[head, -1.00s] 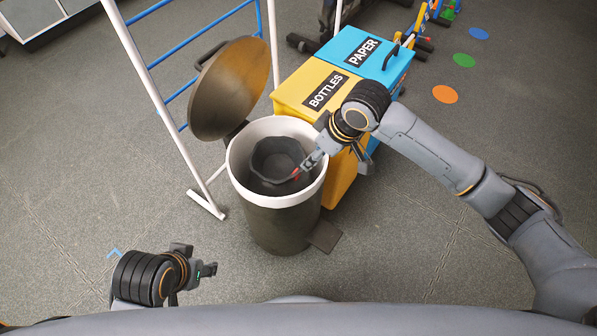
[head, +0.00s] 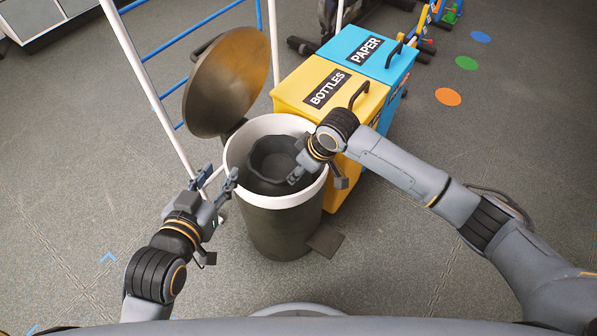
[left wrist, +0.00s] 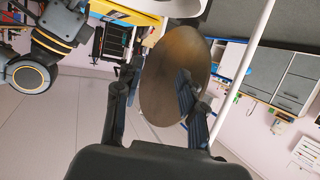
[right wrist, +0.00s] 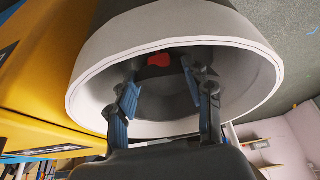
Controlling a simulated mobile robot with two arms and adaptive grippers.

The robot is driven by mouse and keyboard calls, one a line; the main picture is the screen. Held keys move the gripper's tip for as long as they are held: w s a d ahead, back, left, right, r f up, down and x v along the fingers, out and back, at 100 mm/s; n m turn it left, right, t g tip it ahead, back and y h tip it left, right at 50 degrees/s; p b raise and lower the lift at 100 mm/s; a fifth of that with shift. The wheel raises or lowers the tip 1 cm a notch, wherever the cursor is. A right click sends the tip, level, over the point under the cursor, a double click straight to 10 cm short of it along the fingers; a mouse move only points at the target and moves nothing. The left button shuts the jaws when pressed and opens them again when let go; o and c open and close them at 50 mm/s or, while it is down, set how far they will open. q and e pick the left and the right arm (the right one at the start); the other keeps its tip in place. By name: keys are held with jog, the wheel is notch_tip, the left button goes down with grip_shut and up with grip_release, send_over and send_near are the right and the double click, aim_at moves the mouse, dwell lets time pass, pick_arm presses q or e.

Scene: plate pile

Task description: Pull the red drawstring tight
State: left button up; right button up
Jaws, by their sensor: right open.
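The grey bin (head: 285,232) with a white rim stands in the middle of the head view and holds a black bag (head: 272,160). The red drawstring (right wrist: 158,60) shows as a small red piece against the dark bag in the right wrist view; in the head view it is hidden. My right gripper (head: 296,176) reaches over the rim into the bin. In the right wrist view its fingers (right wrist: 160,90) are open, with the red piece beyond and between the tips. My left gripper (head: 217,178) is open and empty, just left of the bin's rim.
The bin's round lid (head: 228,82) stands raised behind it. A yellow BOTTLES box (head: 292,92) and a blue PAPER box (head: 385,68) stand to the right. A white and blue rack (head: 150,90) is at the left.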

jog(key=shift+x, duration=0.75)
pick_arm(q)
jog(key=r, duration=0.1)
jog(key=t, duration=0.1)
jog(key=w+r, duration=0.1)
jog(key=shift+d+r+t+h, duration=0.3)
jog(key=shift+d+r+t, duration=0.05)
jog(key=shift+t, duration=0.05)
pick_arm(e)
jog(key=shift+c, duration=0.4)
grip_shut()
